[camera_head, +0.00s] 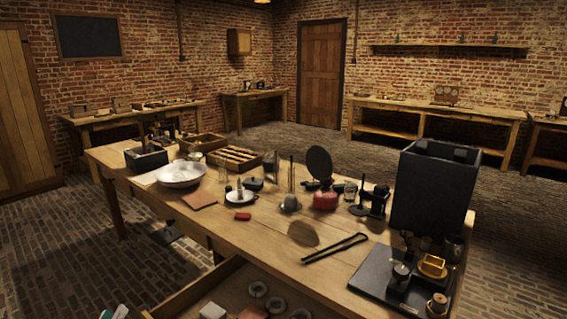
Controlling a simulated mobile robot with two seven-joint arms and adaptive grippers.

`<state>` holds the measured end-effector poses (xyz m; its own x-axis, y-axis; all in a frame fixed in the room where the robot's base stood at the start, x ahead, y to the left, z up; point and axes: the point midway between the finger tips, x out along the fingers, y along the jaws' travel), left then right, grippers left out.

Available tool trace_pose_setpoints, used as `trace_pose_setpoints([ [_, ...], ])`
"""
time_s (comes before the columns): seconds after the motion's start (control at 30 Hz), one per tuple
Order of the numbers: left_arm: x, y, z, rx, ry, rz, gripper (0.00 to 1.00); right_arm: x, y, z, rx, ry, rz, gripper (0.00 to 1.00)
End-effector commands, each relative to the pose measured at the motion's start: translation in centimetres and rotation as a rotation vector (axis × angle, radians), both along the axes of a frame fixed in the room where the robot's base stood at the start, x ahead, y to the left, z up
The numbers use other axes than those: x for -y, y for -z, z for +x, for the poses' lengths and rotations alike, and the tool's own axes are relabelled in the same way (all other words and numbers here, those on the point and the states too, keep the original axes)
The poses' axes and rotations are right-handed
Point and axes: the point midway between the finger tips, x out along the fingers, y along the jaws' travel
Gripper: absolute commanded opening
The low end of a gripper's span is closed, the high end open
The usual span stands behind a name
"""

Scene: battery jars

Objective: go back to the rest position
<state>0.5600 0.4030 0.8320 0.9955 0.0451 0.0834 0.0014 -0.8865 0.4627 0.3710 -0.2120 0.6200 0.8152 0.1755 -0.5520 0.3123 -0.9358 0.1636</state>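My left gripper (113,313) shows only as small pale and teal parts at the bottom edge, left of the open drawer (178,299). Most of it is cut off by the frame, so its opening cannot be made out. It is apart from the wooden workbench (270,240) and nothing is seen in it. My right gripper is not in view. On the bench stand a white bowl (181,174), a tall dark box (434,190) and a dark base plate (376,278) with brass pieces and small dark jars on it.
The drawer holds several grey rings (274,305) and small blocks (212,311). Black tongs (335,248), a round wooden disc (303,233), a red piece (243,217) and wooden trays (235,158) lie on the bench.

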Motion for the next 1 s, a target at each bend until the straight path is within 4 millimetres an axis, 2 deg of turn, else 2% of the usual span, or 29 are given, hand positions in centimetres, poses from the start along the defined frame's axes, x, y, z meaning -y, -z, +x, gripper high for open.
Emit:
trace_pose_setpoints([
  [0.2, -1.5, 2.0, -3.7, -0.221, -0.22, 0.327, 0.29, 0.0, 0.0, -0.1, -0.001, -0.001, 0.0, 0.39],
  [0.37, -1.5, 4.7, -7.6, -0.476, -0.266, 0.57, 0.29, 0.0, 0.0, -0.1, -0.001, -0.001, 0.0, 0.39],
  [0.6, 0.2, 8.4, -14.1, -0.84, -0.138, 0.901, 0.29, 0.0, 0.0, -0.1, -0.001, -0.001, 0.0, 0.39],
  [1.0, 2.9, 10.7, -20.8, -1.107, 0.155, 1.205, 0.29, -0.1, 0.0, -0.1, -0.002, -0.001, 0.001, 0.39],
])
